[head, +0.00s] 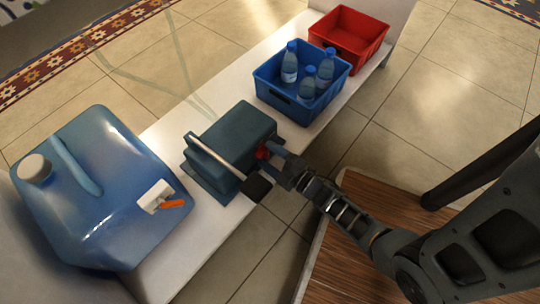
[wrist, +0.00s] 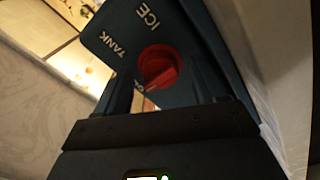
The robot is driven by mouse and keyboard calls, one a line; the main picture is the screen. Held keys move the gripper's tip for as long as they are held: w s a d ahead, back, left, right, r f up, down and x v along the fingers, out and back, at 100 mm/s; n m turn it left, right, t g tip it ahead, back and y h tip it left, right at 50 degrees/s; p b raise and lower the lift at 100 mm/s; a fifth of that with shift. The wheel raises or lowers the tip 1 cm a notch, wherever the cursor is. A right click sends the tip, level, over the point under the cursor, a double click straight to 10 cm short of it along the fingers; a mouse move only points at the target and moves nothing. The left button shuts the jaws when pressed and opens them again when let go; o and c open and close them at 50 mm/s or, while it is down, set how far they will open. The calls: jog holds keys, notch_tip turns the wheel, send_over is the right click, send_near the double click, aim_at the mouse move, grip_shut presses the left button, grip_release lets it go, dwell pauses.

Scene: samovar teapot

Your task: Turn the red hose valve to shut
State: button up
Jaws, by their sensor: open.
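The red valve knob (wrist: 160,66) sits on the dark teal face of a box (head: 230,148) on the white bench. In the wrist view the face is lettered ICE and TANK; a third label beside the knob is mostly hidden. The knob's raised grip slants, lower at left and higher at right. In the head view only a bit of the red knob (head: 263,152) shows beside my gripper (head: 277,161). In the wrist view my gripper (wrist: 163,88) is open, with dark fingers on either side of the knob. I cannot tell whether they touch it.
A pale bar with a black end block (head: 258,187) crosses the box near my gripper. A large blue jug (head: 95,190) with an orange-levered tap (head: 172,204) stands left. A blue crate (head: 290,105) of bottles and a red crate (head: 350,45) stand farther along the bench (head: 225,85).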

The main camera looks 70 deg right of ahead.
jog(key=p+v, duration=0.1)
jog(key=v, duration=0.6)
jog(key=shift+s, duration=0.3)
jog(key=shift+a, duration=0.1)
